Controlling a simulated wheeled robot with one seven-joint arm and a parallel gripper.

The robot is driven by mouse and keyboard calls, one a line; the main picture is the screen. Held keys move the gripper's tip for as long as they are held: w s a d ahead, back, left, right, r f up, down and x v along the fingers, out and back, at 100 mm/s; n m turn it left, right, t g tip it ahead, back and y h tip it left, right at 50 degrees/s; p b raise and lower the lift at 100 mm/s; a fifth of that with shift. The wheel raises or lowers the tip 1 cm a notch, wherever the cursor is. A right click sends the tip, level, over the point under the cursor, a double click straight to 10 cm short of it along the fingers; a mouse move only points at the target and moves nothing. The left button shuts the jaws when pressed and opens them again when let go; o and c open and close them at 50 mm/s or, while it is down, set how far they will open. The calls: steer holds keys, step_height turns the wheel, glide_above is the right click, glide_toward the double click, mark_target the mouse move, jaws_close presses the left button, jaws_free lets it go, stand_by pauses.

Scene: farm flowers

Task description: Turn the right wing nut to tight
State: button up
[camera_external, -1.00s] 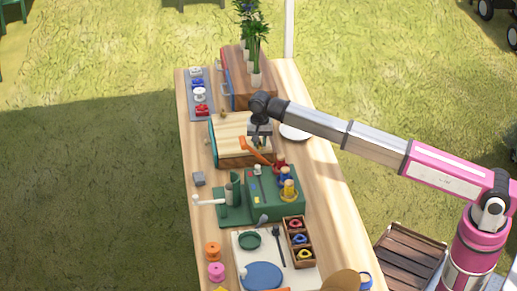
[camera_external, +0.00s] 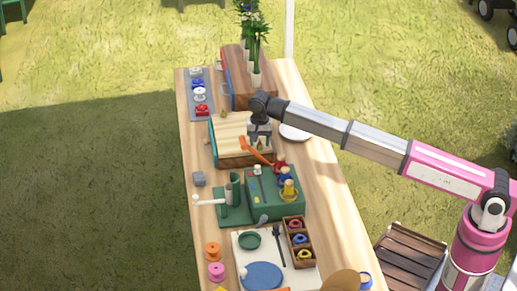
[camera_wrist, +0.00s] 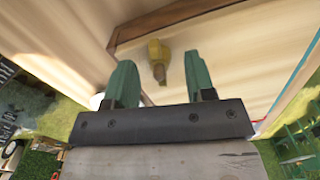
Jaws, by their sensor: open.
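A yellow brass wing nut (camera_wrist: 156,50) stands on a pale wooden board (camera_wrist: 215,50) in the wrist view. My gripper (camera_wrist: 159,62) is open, with its two green fingers on either side of the wing nut. Gaps show between the nut and both fingers. In the external view, my gripper (camera_external: 260,142) is over the right end of the wooden-topped box (camera_external: 232,130). There my gripper largely hides the nut, and its tightness cannot be told.
An orange-handled tool (camera_external: 254,150) lies close to my gripper. A green machine (camera_external: 262,205) with coloured knobs stands nearer the camera. A white plate (camera_external: 295,132) lies right of the box, and a wooden crate with plants (camera_external: 247,92) stands behind.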

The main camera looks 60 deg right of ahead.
step_height(320, 180, up, 11)
stand_by(0.5)
steer(key=shift+f, duration=0.1)
steer(key=o, duration=0.6)
steer(key=shift+n, duration=0.3)
step_height(320, 180, down, 12)
steer(key=n, duration=1.7)
steer(key=shift+r+n, duration=0.2)
steer(key=shift+n, duration=0.1)
steer(key=c, duration=0.9)
